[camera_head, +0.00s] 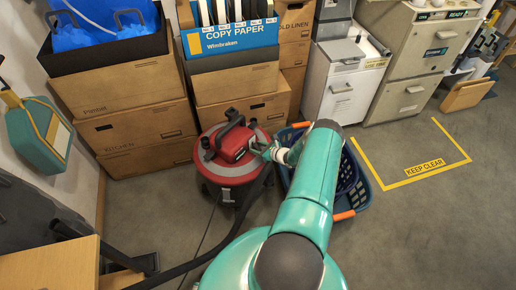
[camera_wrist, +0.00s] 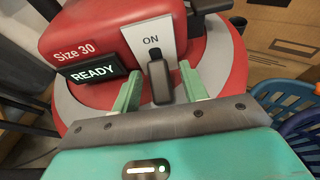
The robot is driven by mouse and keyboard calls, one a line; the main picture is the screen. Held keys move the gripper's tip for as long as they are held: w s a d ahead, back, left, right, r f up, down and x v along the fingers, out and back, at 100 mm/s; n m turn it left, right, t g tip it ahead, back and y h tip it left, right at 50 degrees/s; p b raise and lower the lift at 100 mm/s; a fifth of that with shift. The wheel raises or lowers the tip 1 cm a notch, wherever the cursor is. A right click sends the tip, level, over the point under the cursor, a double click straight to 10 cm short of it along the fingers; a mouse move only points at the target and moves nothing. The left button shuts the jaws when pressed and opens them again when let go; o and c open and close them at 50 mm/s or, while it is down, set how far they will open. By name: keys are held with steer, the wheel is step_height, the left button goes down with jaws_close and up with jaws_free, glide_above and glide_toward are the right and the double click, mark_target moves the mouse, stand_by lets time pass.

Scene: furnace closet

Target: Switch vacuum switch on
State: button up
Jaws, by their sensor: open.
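The red and grey canister vacuum (camera_head: 229,152) stands on the floor in front of the cardboard boxes in the head view. In the wrist view its red top (camera_wrist: 95,32) fills the upper part, with a "Size 30" label and a lit display (camera_wrist: 92,72) reading "READY". My gripper (camera_wrist: 160,83) is open, with one green finger on each side of the lever. I cannot tell whether either finger touches it. In the head view my gripper (camera_head: 262,149) is beside the vacuum's right side.
A blue basket (camera_head: 354,193) with orange handles stands right of the vacuum, partly behind my arm. Stacked cardboard boxes (camera_head: 145,128) stand behind. The vacuum's black hose (camera_head: 205,256) runs along the floor. Free floor lies at the right around the "KEEP CLEAR" marking (camera_head: 424,167).

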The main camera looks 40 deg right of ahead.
mark_target(256, 146)
steer(key=shift+w, duration=0.1)
jaws_close()
steer(key=shift+r+g, duration=0.1)
steer(key=shift+g, duration=0.2)
steer(key=g, duration=0.1)
steer(key=r+g, duration=0.1)
steer(key=g, duration=0.3)
steer(key=shift+w+r+h, duration=0.15)
steer(key=shift+r+h, duration=0.1)
steer(key=shift+h, duration=0.05)
steer(key=g, duration=0.3)
steer(key=shift+w+a+r+g, duration=0.15)
steer(key=shift+w+r+g, duration=0.05)
steer(key=shift+r+g, duration=0.2)
steer(key=shift+w+r+g+h, duration=0.1)
steer(key=shift+r+g+h, duration=0.2)
steer(key=shift+g, duration=0.9)
